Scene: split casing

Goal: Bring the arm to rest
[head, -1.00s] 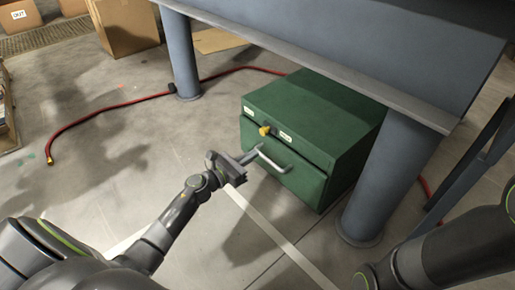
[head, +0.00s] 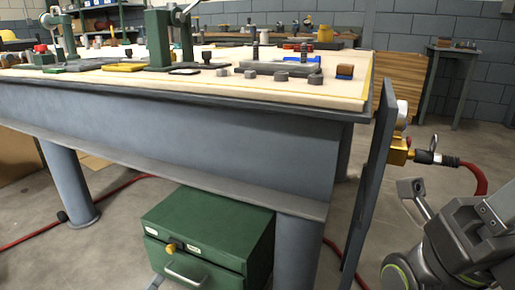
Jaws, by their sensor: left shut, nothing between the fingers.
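My left gripper (head: 157,282) barely shows at the bottom edge of the head view, left of the drawer handle (head: 184,276) of a green cabinet (head: 210,228). The gripper is shut and empty. Most of it and the rest of the left arm are cut off by the frame. Whether it touches the handle cannot be told. My right arm (head: 455,250) is folded at the lower right. The state of its gripper cannot be made out.
A large workbench (head: 190,130) with grey legs fills the middle, its top holding several parts and fixtures. The cabinet stands below it. At right are an upright grey post (head: 372,180), a brass fitting (head: 400,150) and a red hose (head: 478,172). Open floor lies at lower left.

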